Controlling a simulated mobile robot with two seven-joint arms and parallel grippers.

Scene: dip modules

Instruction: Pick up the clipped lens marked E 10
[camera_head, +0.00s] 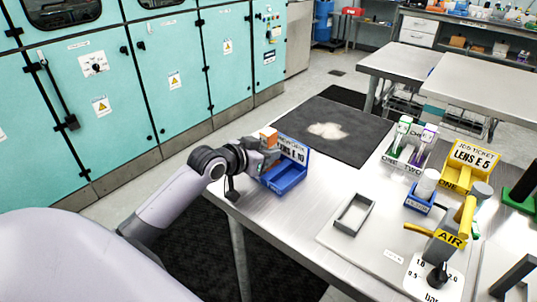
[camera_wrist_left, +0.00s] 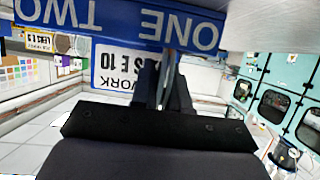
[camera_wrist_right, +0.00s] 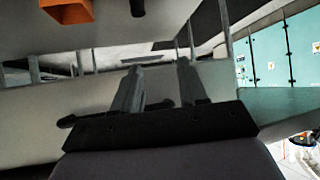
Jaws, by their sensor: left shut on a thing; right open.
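In the head view, my left gripper (camera_head: 270,158) is at the left side of a blue tray (camera_head: 287,181). The tray's card (camera_head: 291,149) reads LENS E 10. A small orange-and-white piece (camera_head: 268,136) shows just above the gripper; I cannot tell if it is part of what I hold. In the left wrist view, the fingers (camera_wrist_left: 167,85) are shut on a thin grey edge, likely the clipped lens, mostly hidden between them. The tray's ONE and TWO labels (camera_wrist_left: 130,22) show beyond. My right gripper (camera_wrist_right: 155,80) is open and empty in the right wrist view.
A yellow holder (camera_head: 470,157) with a LENS E 5 card, a ONE/TWO rack (camera_head: 407,155), a grey frame (camera_head: 353,214) and a yellow AIR tool (camera_head: 447,238) stand to the right. The steel table is clear in front of the blue tray.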

